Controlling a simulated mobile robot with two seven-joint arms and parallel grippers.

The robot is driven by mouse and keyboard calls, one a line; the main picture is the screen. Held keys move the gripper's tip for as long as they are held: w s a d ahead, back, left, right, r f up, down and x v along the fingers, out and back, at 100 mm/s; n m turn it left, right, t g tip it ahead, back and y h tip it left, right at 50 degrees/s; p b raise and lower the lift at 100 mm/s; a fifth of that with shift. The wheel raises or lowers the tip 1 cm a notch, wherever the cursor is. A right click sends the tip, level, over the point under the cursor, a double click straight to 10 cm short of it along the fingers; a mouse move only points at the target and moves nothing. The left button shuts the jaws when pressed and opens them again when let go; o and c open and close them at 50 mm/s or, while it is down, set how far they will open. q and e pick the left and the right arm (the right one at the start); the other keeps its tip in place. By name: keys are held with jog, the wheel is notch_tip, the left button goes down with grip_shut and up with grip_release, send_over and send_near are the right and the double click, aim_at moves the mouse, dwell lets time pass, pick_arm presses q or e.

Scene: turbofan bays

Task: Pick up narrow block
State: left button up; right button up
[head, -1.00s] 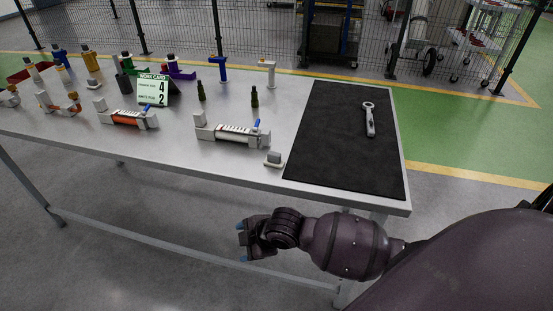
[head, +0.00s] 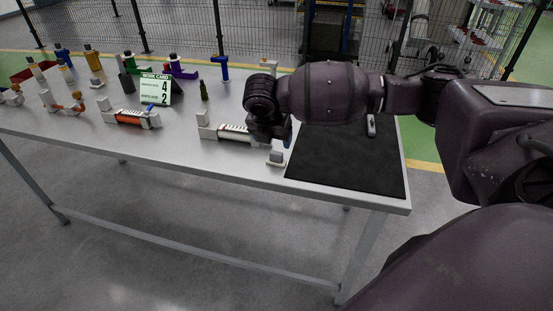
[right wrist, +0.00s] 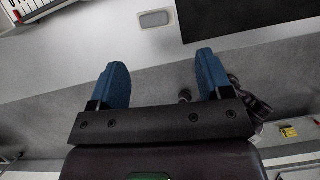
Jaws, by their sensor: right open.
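A small narrow grey block on a pale base (head: 276,159) stands on the table just left of the black mat. I take it to be the narrow block, but cannot be sure. It also shows in the right wrist view as a pale base with a grey top (right wrist: 154,18), beyond the fingertips. My right gripper (head: 270,137) is over the table, close to this block on its far side in the head view. Its blue fingers (right wrist: 161,62) are apart with nothing between them. My left gripper is not in view.
A white-bodied fixture (head: 230,132) stands just left of my right gripper, partly hidden by it. An orange-bodied fixture (head: 128,118) and a work card (head: 155,90) stand farther left.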

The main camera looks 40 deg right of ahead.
aim_at(276, 153)
jog(key=x, duration=0.4)
jog(key=shift+w+f+b, duration=0.1)
jog(key=shift+f+b, duration=0.3)
jog(key=shift+w+d+f, duration=0.25)
jog(key=shift+f, duration=0.25)
jog(key=x, duration=0.2)
jog(key=b+x, duration=0.1)
jog(key=x, duration=0.1)
jog(key=shift+w, duration=0.35)
jog(key=shift+d+f, duration=0.1)
jog(key=shift+f, duration=0.1)
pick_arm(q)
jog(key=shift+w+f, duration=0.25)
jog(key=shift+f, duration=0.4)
pick_arm(e)
jog(key=c, duration=1)
jog(key=shift+r, duration=0.1)
